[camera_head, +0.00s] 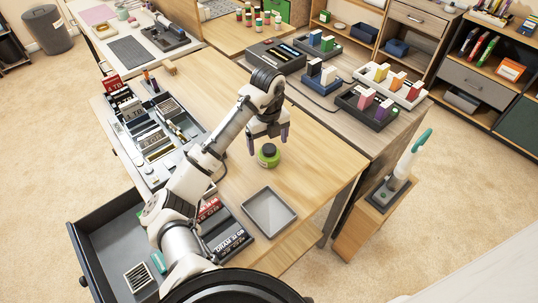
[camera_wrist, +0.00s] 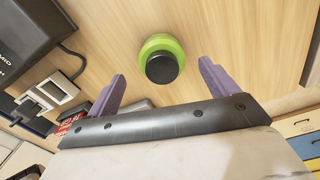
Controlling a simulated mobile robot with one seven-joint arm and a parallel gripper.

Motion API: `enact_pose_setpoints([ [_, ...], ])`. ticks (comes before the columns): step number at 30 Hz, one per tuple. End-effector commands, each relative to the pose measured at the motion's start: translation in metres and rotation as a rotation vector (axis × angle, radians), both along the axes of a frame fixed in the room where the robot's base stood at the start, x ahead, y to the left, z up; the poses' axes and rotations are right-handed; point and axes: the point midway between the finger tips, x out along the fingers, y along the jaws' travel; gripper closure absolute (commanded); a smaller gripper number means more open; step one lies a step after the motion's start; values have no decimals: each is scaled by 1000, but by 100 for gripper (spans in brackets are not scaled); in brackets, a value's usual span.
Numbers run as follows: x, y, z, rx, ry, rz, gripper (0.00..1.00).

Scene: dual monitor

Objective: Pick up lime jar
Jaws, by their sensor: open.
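The lime jar (camera_head: 268,157) is bright green with a black lid and stands upright on the wooden table (camera_head: 330,160). In the wrist view the lime jar (camera_wrist: 161,58) shows from above, ahead of the fingertips and roughly midway between them. My gripper (camera_head: 268,137) is above the table, just above and behind the jar in the head view. In the wrist view my gripper (camera_wrist: 160,82) has its two purple fingers spread wide with nothing between them. The jar is apart from both fingers.
A grey square tray (camera_head: 269,211) lies in front of the jar. An organizer with small parts (camera_head: 153,132) is at the left. Trays of colored blocks (camera_head: 366,106) stand on the right-hand table. Bare wood surrounds the jar.

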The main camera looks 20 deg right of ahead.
Motion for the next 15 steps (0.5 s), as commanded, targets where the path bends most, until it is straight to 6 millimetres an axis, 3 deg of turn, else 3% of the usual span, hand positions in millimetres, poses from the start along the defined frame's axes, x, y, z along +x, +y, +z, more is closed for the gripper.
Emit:
enact_pose_setpoints([
  [9,-2,-2,-42,1,3,2,14],
  [15,-2,-2,-50,0,1,1,14],
])
